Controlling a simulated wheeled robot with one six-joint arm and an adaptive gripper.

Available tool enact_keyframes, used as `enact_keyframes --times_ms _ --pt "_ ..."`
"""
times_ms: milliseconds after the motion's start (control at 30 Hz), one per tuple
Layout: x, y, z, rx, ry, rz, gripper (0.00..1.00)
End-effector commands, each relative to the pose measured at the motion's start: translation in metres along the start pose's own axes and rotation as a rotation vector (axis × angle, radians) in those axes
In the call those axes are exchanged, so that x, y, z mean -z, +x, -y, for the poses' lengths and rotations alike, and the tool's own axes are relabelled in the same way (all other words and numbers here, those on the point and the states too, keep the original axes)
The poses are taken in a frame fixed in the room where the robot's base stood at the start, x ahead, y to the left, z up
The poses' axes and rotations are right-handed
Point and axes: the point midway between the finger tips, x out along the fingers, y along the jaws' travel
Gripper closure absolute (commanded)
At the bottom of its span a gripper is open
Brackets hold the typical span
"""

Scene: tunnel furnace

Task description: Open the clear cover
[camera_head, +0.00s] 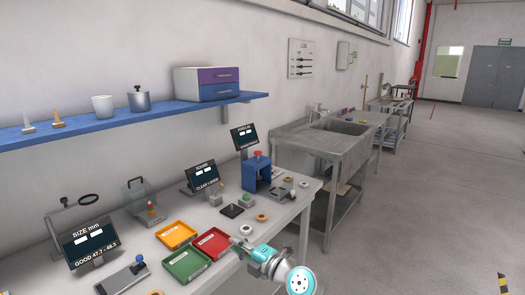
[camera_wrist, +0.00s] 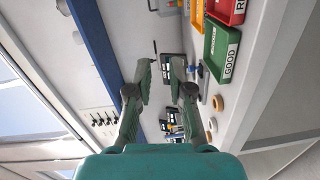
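The clear cover (camera_head: 141,201) is a see-through box with a dark handle on top. It stands on the bench in the head view, behind the coloured trays, and looks closed. A small orange-and-red object shows by its front corner. My gripper (camera_head: 240,244) is over the front edge of the bench, by the red tray, to the right of the cover and apart from it. In the wrist view my gripper (camera_wrist: 161,68) has its two fingers spread, with nothing seen between them. I cannot clearly make out the cover in the wrist view.
Orange (camera_head: 176,235), red (camera_head: 213,243) and green (camera_head: 187,264) trays lie between my gripper and the cover. A size display (camera_head: 91,244) and a sound display (camera_head: 202,178) flank the cover. A blue shelf (camera_head: 130,118) overhangs behind. A blue stand (camera_head: 256,176) is further right.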

Motion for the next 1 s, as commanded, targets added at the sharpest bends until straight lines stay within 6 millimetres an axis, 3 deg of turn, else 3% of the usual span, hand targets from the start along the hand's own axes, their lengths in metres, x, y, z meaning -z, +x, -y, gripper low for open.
enact_keyframes --times_ms 267,467,700,1000 --pt "-0.002 -0.025 0.046 0.022 0.116 0.074 0.80" --pt "-0.001 -0.057 0.094 0.037 0.242 0.160 0.80" --pt "0.011 -0.129 0.174 0.036 0.474 0.326 0.80" --pt "0.044 -0.233 0.247 -0.022 0.740 0.525 0.80"
